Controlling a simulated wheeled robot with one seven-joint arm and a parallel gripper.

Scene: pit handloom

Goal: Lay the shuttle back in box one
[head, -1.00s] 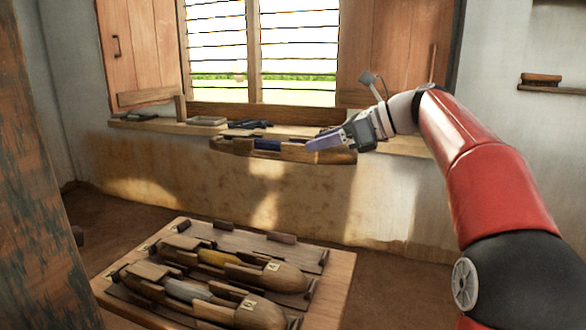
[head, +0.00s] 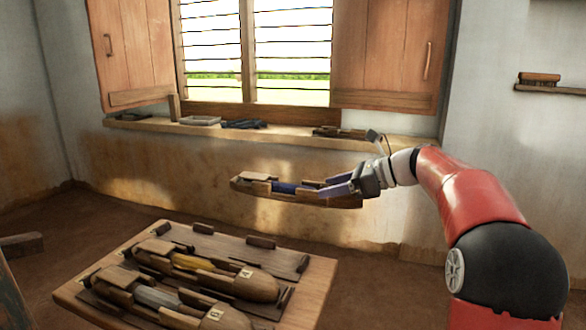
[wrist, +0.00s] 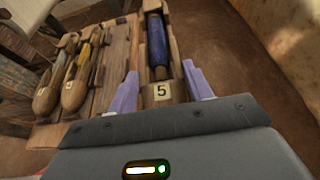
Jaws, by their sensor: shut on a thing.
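A long wooden shuttle with a blue bobbin (head: 284,188) is held level in the air between the window wall and the low wooden table. I cannot read a box number there.
Two more shuttles lie on the table, one with a yellow bobbin (head: 190,264) and one with a pale bobbin (head: 158,297). The window sill (head: 290,137) behind holds a tray (head: 200,120) and dark tools (head: 244,124). Open air separates the held shuttle from the table.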

